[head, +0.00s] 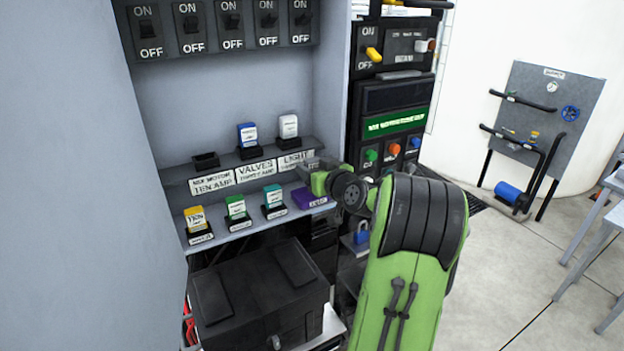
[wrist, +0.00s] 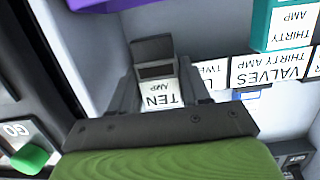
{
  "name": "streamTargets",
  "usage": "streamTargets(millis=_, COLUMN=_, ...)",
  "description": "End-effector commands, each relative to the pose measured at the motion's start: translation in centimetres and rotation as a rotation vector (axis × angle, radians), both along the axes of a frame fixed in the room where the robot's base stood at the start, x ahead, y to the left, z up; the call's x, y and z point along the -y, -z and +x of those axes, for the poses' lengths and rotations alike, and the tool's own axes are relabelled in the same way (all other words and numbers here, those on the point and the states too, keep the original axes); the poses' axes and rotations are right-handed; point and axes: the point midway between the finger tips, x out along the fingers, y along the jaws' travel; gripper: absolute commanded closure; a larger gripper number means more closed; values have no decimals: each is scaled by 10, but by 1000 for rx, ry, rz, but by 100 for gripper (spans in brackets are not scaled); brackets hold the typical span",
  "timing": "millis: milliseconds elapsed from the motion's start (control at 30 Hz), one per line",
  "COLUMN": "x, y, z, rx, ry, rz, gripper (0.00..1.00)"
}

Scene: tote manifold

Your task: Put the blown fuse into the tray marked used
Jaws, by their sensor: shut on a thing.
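My gripper (head: 304,164) is in front of the right end of the upper shelf, above the purple tray (head: 311,198). In the wrist view my gripper (wrist: 158,88) is shut on a grey fuse (wrist: 153,48) with a dark window and a white TEN AMP label. The fuse is held clear of the shelf. The purple tray also shows at the top left of the wrist view (wrist: 105,4); its marking is too small to read. The mix motor socket (head: 206,160), marked TEN AMP, is empty at the left of the upper shelf.
A blue fuse (head: 247,135) and a white fuse (head: 289,126) stand in upper sockets. Yellow (head: 195,219), green (head: 236,207) and teal (head: 273,196) fuses stand on the lower ledge. A black case (head: 260,290) lies below. A control panel (head: 393,110) is at the right.

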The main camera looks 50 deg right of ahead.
Motion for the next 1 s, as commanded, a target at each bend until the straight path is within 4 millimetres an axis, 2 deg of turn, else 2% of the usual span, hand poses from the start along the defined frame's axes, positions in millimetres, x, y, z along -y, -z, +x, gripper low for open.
streamTargets(millis=233, x=0, y=40, z=1, rx=0, ry=0, rz=5, gripper=83)
streamTargets(millis=333, x=2, y=43, z=7, rx=2, ry=0, rz=-2, gripper=83)
streamTargets(millis=700, x=3, y=49, z=7, rx=0, ry=0, rz=-2, gripper=83)
streamTargets(millis=733, x=2, y=49, z=7, rx=0, ry=0, rz=-2, gripper=52)
streamTargets(millis=900, x=2, y=48, z=7, rx=0, ry=0, rz=-2, gripper=28)
streamTargets(millis=1000, x=2, y=47, z=7, rx=0, ry=0, rz=-2, gripper=28)
